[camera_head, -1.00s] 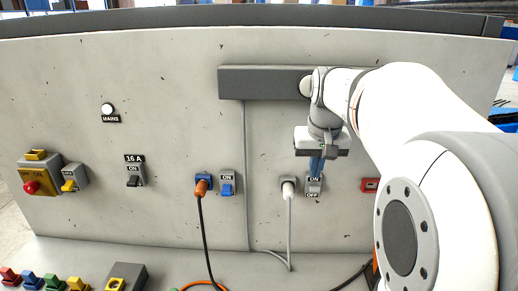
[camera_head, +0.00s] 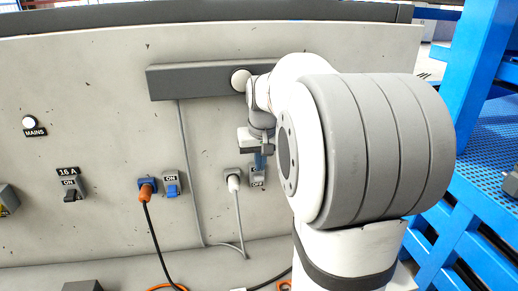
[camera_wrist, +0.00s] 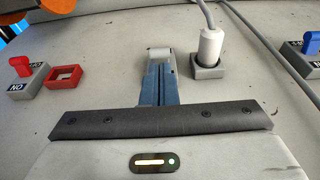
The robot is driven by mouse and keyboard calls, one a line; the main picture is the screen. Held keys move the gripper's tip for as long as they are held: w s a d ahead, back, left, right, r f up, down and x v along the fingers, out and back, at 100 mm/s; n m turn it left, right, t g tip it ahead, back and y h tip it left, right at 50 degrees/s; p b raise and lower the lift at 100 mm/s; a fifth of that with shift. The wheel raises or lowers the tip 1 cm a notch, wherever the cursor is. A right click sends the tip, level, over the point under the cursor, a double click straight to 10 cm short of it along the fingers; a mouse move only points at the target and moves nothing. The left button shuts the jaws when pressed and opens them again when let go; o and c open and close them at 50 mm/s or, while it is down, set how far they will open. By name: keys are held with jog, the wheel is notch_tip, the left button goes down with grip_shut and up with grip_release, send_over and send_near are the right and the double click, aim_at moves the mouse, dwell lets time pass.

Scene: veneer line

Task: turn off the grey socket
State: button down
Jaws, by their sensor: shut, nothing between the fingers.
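The grey socket (camera_head: 233,174) is on the panel with a white plug and grey cable in it. It also shows in the wrist view (camera_wrist: 208,72), right of my fingers. Its switch (camera_head: 258,179) sits just to its right in the head view, with an OFF label at its lower end. My gripper (camera_head: 260,163) is shut and empty, its blue fingers over the upper part of this switch. In the wrist view the fingertips (camera_wrist: 158,70) overlap the switch's grey housing (camera_wrist: 160,54). The rocker is mostly hidden, so its position and any contact cannot be told.
A blue socket (camera_head: 147,186) with an orange plug and a blue switch (camera_head: 171,190) are to the left. A 16 A switch (camera_head: 71,188) is further left. A dark rail (camera_head: 195,82) juts out above. A red frame (camera_wrist: 65,76) shows in the wrist view.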

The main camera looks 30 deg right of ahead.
aim_at(259, 177)
jog(key=shift+x, duration=1.65)
